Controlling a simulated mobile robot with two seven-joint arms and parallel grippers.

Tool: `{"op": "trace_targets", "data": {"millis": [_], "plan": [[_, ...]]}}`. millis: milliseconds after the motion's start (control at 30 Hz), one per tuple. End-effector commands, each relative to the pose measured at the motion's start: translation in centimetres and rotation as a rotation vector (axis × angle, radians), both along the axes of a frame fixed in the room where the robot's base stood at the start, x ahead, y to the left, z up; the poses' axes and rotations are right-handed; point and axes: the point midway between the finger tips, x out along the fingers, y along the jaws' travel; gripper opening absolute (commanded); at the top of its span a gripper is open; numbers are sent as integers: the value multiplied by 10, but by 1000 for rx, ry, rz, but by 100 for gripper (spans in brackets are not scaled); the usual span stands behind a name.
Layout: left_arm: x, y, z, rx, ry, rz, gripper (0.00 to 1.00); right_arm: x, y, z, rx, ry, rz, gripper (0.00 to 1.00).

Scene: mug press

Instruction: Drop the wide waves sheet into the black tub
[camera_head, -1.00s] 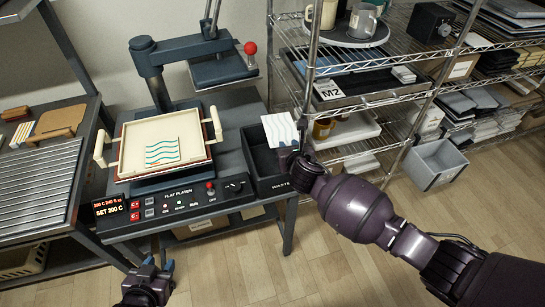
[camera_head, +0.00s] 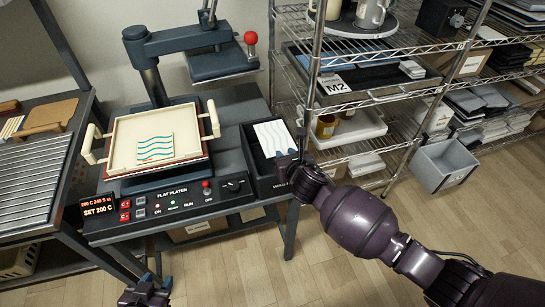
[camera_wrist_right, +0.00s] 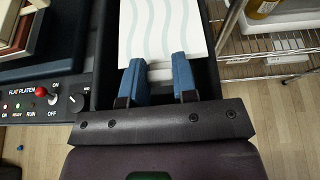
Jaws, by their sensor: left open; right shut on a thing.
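The wide waves sheet (camera_head: 271,137), white with pale grey-green wavy bands, is in my right gripper (camera_head: 297,165). In the right wrist view, the two blue fingers (camera_wrist_right: 160,76) are shut on the near edge of the sheet (camera_wrist_right: 165,28). The black tub (camera_head: 251,164) stands right of the press, its front label partly hidden by my right gripper. The sheet overlaps the tub's opening; I cannot tell whether it is above the rim or just inside. My left gripper (camera_head: 148,285) is open and empty at the bottom left, low in front of the press.
A press with a cream platen (camera_head: 187,120) holds another sheet (camera_head: 155,148) with blue-teal waves. A red-knobbed lever (camera_head: 251,38) rises behind. A wire shelf (camera_head: 318,60) stands close on the tub's right. A grey bin (camera_head: 440,165) stands on the floor.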

Motion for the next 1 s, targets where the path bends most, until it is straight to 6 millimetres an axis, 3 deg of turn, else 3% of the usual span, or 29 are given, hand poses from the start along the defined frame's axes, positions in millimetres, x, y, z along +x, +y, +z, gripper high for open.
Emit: {"op": "trace_targets", "data": {"millis": [367, 400, 600, 1000], "plan": [[9, -2, 6, -1, -22, -5, 43, 0, 0, -3, 0, -1, 0, 5], [9, -2, 5, -1, -21, -5, 43, 0, 0, -3, 0, -1, 0, 28], [6, -2, 2, -1, -13, -5, 43, 0, 0, -3, 0, -1, 0, 56], [6, -1, 4, 1, -11, -4, 43, -8, -3, 2, -1, -2, -1, 56]]}}
